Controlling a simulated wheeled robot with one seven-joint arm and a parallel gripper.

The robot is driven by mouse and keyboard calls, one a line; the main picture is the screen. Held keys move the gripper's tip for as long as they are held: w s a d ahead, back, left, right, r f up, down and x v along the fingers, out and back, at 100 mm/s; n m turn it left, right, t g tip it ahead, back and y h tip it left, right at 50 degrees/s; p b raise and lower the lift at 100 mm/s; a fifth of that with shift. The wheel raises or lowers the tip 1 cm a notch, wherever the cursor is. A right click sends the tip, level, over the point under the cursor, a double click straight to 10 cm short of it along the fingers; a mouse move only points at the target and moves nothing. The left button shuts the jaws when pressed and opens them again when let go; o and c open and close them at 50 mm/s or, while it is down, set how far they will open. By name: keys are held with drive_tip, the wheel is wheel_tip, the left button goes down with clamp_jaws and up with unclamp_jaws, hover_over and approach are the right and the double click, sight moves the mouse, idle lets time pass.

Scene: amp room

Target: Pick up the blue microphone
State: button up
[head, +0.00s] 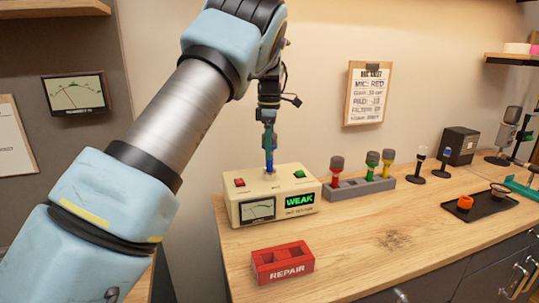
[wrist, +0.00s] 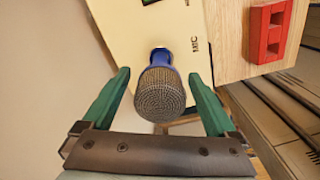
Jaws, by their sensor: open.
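The blue microphone (head: 269,160) stands upright in the top of the cream tester box (head: 275,208), whose green display reads WEAK. My gripper (head: 269,135) points down over it, with green fingers. In the wrist view the microphone's grey mesh head (wrist: 161,95) and blue body (wrist: 161,56) lie between the two open fingers (wrist: 160,74). There is a visible gap on each side, and neither finger appears to touch it. In the head view the fingers hide most of the microphone's head.
A red REPAIR box (head: 282,263) sits in front of the tester. A grey rack (head: 360,187) with red, green and yellow microphones stands to its right. Further right are small stands, a dark box (head: 460,146) and a black tray (head: 480,208). The front middle of the wooden counter is clear.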

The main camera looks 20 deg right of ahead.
drive_tip(key=shift+f, duration=0.6)
clamp_jaws()
idle(0.3)
